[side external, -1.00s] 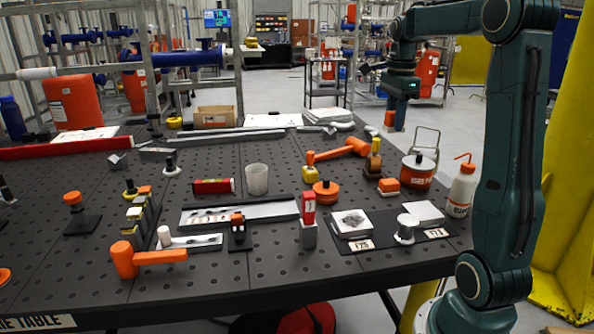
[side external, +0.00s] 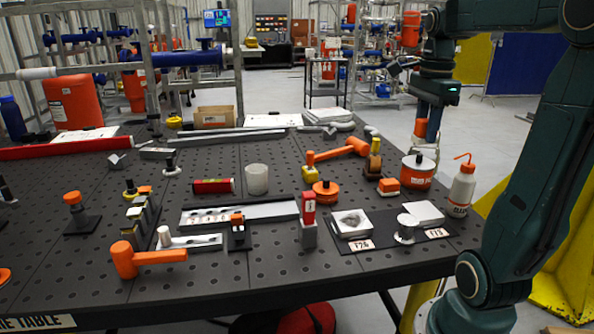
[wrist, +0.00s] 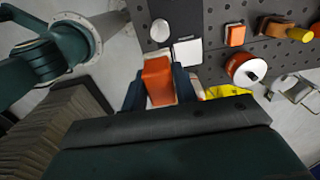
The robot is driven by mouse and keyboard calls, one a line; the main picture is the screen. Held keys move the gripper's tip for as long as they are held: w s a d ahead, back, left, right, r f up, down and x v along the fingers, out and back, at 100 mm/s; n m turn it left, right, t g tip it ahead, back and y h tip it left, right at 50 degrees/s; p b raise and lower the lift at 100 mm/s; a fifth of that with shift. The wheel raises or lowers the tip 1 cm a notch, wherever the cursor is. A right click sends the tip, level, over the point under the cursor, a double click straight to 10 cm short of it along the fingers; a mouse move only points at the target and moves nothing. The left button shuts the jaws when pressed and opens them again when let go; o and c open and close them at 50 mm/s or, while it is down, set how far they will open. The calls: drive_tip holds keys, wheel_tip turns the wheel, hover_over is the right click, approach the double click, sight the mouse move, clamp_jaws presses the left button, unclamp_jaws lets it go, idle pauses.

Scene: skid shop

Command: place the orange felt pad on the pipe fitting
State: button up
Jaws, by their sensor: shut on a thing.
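My gripper (side external: 427,130) hangs above and beyond the table's right back edge, shut on an orange block-like piece (side external: 421,127) that appears to be the orange felt pad. In the wrist view the orange piece (wrist: 158,80) sits between the two dark blue fingers (wrist: 160,92). A pale, spool-shaped, flanged piece (side external: 405,229), likely the pipe fitting, stands upright on the dark mat (side external: 377,243) at the table's front right. Its round white top (wrist: 160,30) shows in the wrist view, beyond the held piece. Nothing lies on that top.
On the mat are a grey block with a round recess (side external: 352,223) and a white square piece (side external: 424,212). A white squeeze bottle (side external: 462,190), an orange-and-white tin (side external: 418,170) and an orange block (side external: 389,186) stand nearby. The air above the mat is free.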

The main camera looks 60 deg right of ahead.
sight(408, 220)
wheel_tip(408, 220, down, 20)
drive_tip(key=shift+r, duration=0.1)
idle(1.0)
drive_tip(key=o, duration=1)
drive_tip(key=shift+f, duration=0.2)
drive_tip(key=shift+c, duration=0.2)
drive_tip(key=shift+r, duration=0.15)
wheel_tip(408, 220, up, 12)
idle(0.5)
